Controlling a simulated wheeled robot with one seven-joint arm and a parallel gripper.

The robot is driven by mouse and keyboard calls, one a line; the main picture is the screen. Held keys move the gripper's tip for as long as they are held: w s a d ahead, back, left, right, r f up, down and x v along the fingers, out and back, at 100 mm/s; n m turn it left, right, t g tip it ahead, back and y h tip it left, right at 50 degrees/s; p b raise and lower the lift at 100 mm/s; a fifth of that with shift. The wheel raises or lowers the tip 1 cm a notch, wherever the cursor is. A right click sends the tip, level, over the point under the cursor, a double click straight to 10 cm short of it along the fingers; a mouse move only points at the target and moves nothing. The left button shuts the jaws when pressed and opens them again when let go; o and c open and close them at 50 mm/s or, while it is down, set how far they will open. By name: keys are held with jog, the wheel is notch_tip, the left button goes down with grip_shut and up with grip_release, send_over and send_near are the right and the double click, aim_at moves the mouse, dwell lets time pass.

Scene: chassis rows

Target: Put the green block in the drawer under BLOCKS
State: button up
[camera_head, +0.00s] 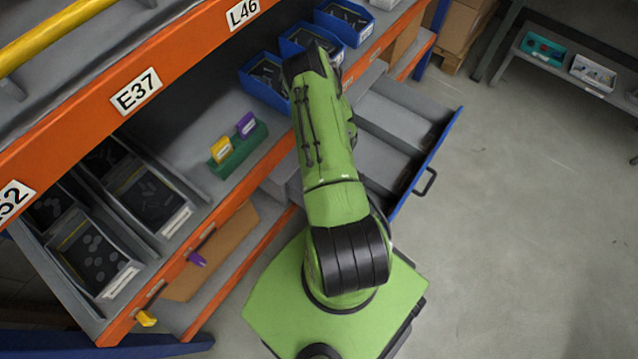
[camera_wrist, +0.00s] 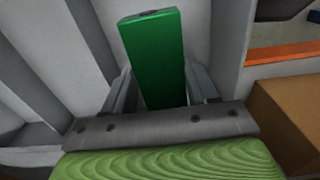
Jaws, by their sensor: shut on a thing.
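The green block (camera_wrist: 155,60) is a long bar standing between the fingers of my gripper (camera_wrist: 160,88) in the wrist view. My gripper is shut on it. Grey walls or dividers surround the block there. I cannot tell whether its far end touches anything. In the head view my arm hides the gripper and the block. An open drawer (camera_head: 432,160) with a blue front, a dark handle and grey compartments extends to the right of my arm. No BLOCKS label is readable.
An orange-edged shelf (camera_head: 130,95) runs along the left, with blue bins (camera_head: 262,82) and grey bins of parts. A green holder (camera_head: 240,158) carries yellow and purple pieces. A cardboard box (camera_wrist: 290,120) is close by in the wrist view. The floor at right is clear.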

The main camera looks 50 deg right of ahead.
notch_tip(320, 180, down, 10)
jog(key=b, duration=0.3)
jog(key=shift+s+b, duration=0.1)
jog(key=shift+b, duration=0.2)
jog(key=shift+f, duration=0.15)
jog(key=o, duration=1.5)
notch_tip(320, 180, up, 12)
jog(key=p, duration=0.4)
jog(key=shift+r, duration=0.25)
jog(key=shift+f, duration=0.1)
